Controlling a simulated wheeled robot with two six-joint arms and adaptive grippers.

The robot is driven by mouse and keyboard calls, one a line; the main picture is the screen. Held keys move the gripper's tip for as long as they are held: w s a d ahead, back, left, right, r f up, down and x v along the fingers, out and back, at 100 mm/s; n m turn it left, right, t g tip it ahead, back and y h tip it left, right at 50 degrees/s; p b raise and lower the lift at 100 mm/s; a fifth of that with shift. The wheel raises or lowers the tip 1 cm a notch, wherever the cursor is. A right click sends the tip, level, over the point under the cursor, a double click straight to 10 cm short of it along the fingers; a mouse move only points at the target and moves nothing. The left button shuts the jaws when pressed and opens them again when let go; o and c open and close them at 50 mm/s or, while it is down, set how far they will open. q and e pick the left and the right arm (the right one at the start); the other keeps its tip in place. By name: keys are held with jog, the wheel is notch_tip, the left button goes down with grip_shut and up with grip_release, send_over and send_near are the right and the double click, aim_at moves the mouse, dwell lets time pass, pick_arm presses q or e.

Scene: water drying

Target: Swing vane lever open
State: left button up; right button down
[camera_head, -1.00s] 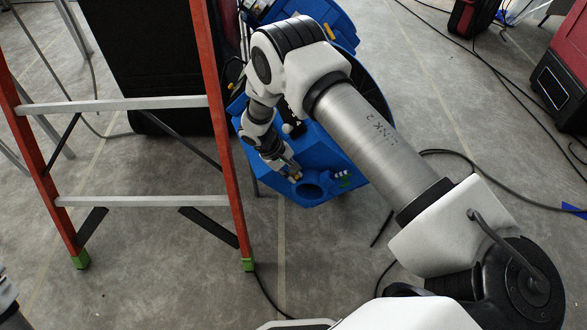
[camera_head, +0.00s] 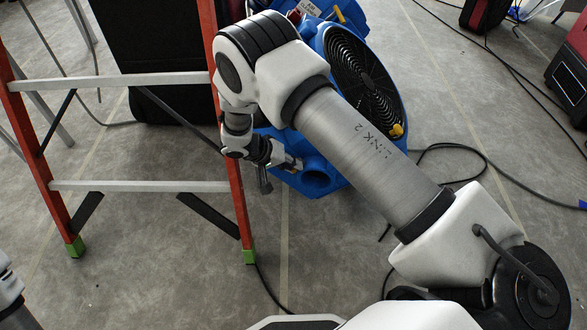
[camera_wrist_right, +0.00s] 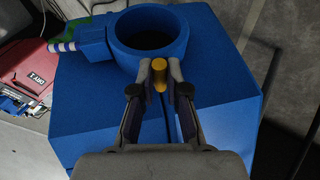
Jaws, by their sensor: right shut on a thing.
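A blue machine (camera_head: 345,184) with a round open port (camera_head: 318,179) stands on the floor in the head view, mostly behind my right arm. In the right wrist view the blue machine (camera_wrist_right: 90,95) and its port ring (camera_wrist_right: 190,28) lie in front of my fingers. My right gripper (camera_wrist_right: 159,82) is shut on the yellow end of the vane lever (camera_wrist_right: 159,72) at the port's near rim. The rest of the lever is hidden. In the head view the right gripper (camera_head: 291,165) is beside the port. My left gripper is out of view; part of its arm shows at the left edge.
A black fan grille (camera_head: 350,65) on blue housing is behind my right arm. An orange stepladder (camera_head: 205,50) stands close to my right wrist, on its left. A black cable (camera_head: 440,160) lies at the right. Bare floor (camera_head: 150,285) is in front.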

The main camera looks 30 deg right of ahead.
jog(key=shift+a+m, duration=0.1)
jog(key=shift+m, duration=0.2)
jog(key=c, duration=1.5)
grip_release()
jog(key=shift+o, duration=0.2)
jog(key=v, duration=1.2)
jog(key=shift+f, duration=0.15)
